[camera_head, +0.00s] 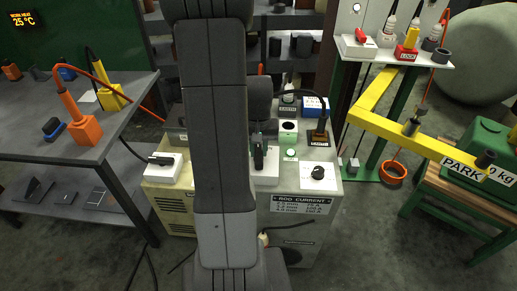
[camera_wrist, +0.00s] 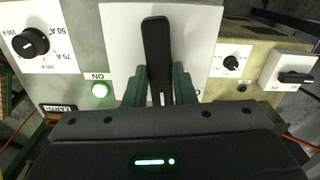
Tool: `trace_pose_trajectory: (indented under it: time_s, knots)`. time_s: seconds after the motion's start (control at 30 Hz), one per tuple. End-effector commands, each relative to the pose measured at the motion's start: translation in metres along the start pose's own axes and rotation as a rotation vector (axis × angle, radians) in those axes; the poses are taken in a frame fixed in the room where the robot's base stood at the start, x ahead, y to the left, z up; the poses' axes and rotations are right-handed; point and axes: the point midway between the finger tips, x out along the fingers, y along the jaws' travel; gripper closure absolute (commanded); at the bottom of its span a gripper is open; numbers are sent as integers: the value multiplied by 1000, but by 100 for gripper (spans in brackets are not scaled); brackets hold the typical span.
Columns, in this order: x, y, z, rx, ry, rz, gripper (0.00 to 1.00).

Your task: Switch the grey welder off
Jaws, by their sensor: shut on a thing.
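The grey welder (camera_head: 292,222) stands in the middle of the head view, partly hidden behind my arm. Its black lever switch (camera_wrist: 157,45) sits on a white plate (camera_wrist: 205,22) in the wrist view. My gripper (camera_wrist: 159,84) has one dark green finger on each side of the lever and is shut on it. The lever points straight up in that picture. A green lamp (camera_wrist: 99,89) beside the plate is lit, with an upside-down ON label. It also shows lit in the head view (camera_head: 291,152). An O mark sits beside the right finger, partly covered.
The welder's current dial (camera_head: 318,172) is right of the lever. A beige welder (camera_head: 172,205) with its own switch (camera_head: 163,160) stands close on the left. A cable connector (camera_head: 321,130) rises behind the dial. A grey table (camera_head: 95,140) is left; a yellow beam (camera_head: 380,128) is right.

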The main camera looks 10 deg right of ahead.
Motion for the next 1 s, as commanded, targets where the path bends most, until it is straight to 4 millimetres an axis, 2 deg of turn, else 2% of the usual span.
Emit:
trace_pose_trajectory:
  time_s: [1.0]
  knots:
    - [0,0,0,-934,1,1,99]
